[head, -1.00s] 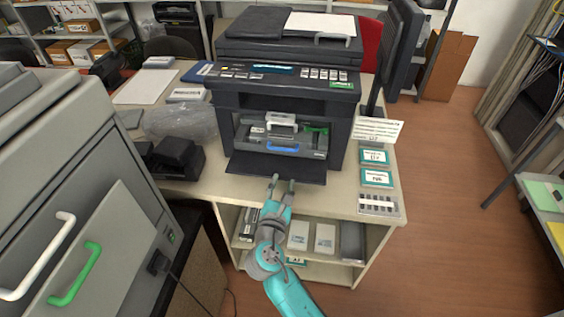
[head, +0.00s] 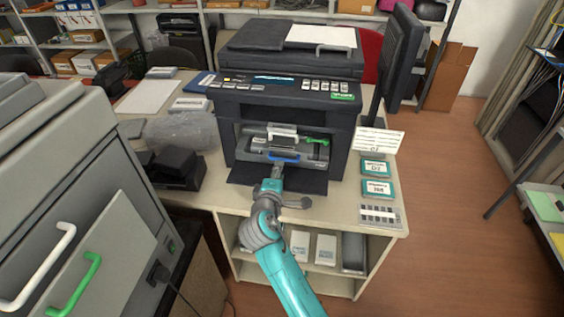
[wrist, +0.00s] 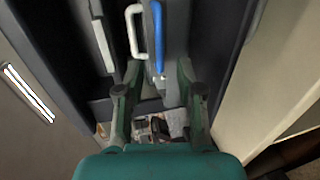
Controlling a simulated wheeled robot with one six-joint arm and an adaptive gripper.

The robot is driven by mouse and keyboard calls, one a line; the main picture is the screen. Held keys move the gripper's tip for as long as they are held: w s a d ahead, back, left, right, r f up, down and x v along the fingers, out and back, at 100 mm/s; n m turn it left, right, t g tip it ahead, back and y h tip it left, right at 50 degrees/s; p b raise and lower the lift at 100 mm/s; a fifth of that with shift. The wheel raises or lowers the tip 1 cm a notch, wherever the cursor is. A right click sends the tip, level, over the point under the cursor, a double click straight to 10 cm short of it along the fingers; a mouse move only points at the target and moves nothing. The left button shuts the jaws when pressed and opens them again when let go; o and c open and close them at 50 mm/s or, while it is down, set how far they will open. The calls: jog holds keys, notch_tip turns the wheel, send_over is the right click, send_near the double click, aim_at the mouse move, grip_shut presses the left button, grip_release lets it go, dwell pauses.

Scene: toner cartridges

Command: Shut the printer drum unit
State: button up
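The dark printer (head: 232,115) stands on the table with its front flap (head: 310,182) folded down. Inside the opening sits the grey drum unit (head: 312,155), with a blue handle (head: 284,157) at its front, a white handle (head: 283,130) above it and a green lever (head: 318,141) to the right. My gripper (head: 276,176) is over the flap, just in front of the blue handle. In the wrist view, my fingers (wrist: 158,92) are spread with nothing between their tips. The blue handle (wrist: 158,35) lies just beyond them, beside the white handle (wrist: 133,28).
A grey machine (head: 70,190) with white and green handles stands at the left. A black device (head: 172,170) and a clear plastic bag (head: 180,132) lie left of the printer. Labelled cards (head: 376,168) and a monitor (head: 400,60) are at its right.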

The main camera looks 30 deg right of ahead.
jog(key=shift+x, duration=3.2)
grip_shut()
